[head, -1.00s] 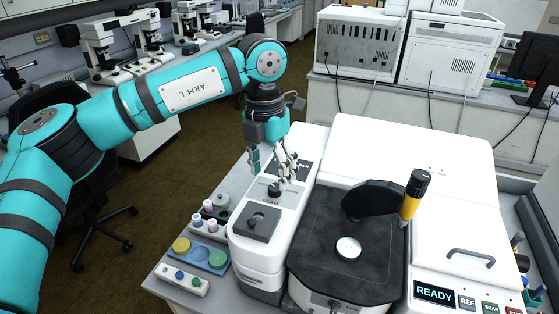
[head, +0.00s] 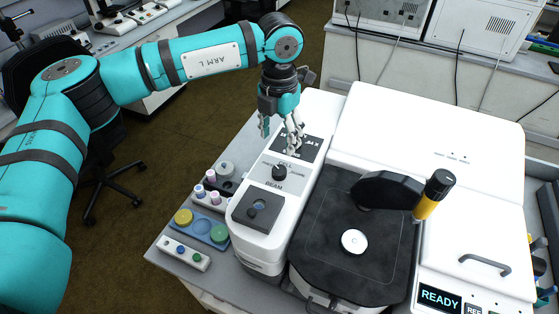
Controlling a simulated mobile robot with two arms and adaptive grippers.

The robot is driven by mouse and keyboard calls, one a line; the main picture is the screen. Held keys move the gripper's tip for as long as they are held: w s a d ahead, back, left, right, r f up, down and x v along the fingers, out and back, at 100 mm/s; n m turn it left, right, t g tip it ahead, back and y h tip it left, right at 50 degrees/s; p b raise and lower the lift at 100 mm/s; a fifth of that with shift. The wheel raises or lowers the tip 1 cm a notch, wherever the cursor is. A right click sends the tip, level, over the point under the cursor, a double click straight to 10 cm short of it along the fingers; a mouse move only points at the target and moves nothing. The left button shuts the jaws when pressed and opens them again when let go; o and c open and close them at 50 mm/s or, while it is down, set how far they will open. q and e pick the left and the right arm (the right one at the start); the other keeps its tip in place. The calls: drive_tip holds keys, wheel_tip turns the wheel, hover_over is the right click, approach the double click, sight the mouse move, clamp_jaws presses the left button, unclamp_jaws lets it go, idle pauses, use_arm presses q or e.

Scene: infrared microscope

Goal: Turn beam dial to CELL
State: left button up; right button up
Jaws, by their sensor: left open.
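The beam dial (head: 279,172) is a small black knob on the white top of the microscope's narrow left module. The word BEAM is printed on its near side, and small position labels on its far side are only partly readable. I cannot tell exactly where the knob points. My left gripper (head: 281,140) is above the far end of that module, beyond the dial and apart from it. Its fingers are spread and empty, and they partly cover a dark label plate (head: 312,143). My right gripper is not in view.
A dark square sample holder (head: 256,211) sits nearer on the same module. Small jars and a blue tray (head: 197,229) lie on the left bench edge. The READY display (head: 440,298) is lit.

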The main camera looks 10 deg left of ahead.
sight(279, 169)
use_arm(q)
wheel_tip(279, 169, down, 10)
drive_tip(key=p, duration=0.3)
drive_tip(key=shift+r, duration=0.25)
drive_tip(key=shift+w+f+p, duration=0.1)
drive_tip(key=shift+f+p, duration=0.2)
drive_tip(key=shift+f, duration=0.4)
